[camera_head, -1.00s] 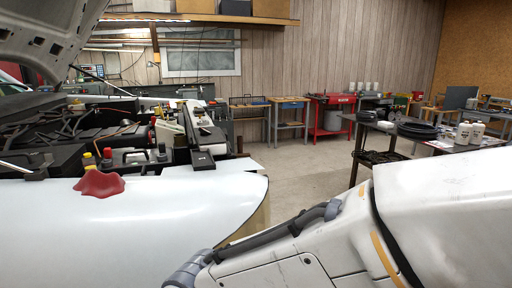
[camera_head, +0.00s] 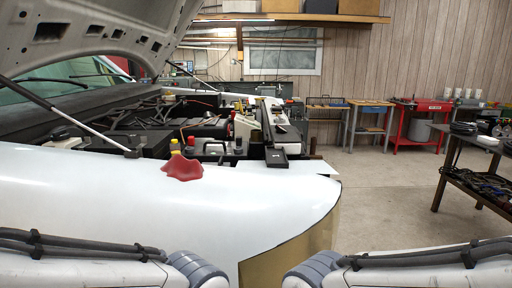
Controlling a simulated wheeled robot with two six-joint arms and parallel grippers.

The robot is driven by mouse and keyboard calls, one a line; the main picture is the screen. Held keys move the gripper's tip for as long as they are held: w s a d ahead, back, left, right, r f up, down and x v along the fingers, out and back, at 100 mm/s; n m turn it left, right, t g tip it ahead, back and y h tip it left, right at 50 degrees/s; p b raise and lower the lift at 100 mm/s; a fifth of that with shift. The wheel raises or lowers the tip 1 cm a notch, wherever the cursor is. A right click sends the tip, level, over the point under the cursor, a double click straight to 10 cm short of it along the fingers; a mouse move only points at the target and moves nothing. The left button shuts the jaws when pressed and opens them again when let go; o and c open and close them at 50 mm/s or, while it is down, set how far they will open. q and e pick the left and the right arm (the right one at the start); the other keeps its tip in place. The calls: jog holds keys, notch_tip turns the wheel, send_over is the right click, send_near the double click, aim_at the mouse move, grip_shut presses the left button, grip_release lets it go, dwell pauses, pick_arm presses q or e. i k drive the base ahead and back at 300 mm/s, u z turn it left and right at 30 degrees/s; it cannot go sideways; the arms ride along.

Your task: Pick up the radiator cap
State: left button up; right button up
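I cannot pick out the radiator cap for certain. Several small caps show in the open engine bay (camera_head: 150,130): a yellow one (camera_head: 174,145) and a red one (camera_head: 190,140) just behind the red rag, and a dark one (camera_head: 238,145) farther right. They are too small to tell apart by type. Parts of my two arms show at the bottom left and bottom right, in front of the fender. Neither gripper is in view.
The white fender (camera_head: 90,195) lies between me and the engine bay, with a red rag (camera_head: 183,165) draped on its edge. The raised hood (camera_head: 100,35) is above left. Open floor (camera_head: 385,195) lies right, then a dark table (camera_head: 462,165). Workbenches line the back wall.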

aim_at(279, 120)
jog(key=z, duration=1.25)
jog(key=i, duration=5.05)
jog(key=u, duration=3.9)
